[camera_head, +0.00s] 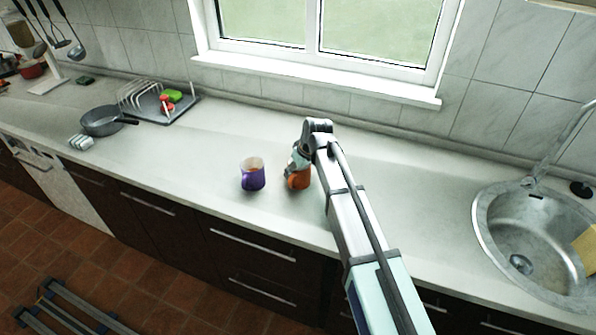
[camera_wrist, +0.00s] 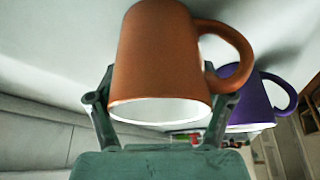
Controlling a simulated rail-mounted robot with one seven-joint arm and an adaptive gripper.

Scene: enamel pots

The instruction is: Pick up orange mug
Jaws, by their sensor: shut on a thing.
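The orange mug (camera_head: 299,181) is on or just above the counter, left of my arm in the head view, partly hidden by my gripper (camera_head: 298,165). In the wrist view the orange mug (camera_wrist: 160,60) fills the middle, with its white rim at the bottom of the picture and its handle to the right. The fingers of my gripper (camera_wrist: 160,100) lie on both sides of the mug, shut on it. I cannot tell whether the mug touches the counter.
A purple mug (camera_head: 253,175) stands close to the left of the orange mug; it also shows in the wrist view (camera_wrist: 250,100). A pan (camera_head: 101,122) and a dish rack (camera_head: 150,100) are farther left. A sink (camera_head: 520,240) is at the right. The counter between is clear.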

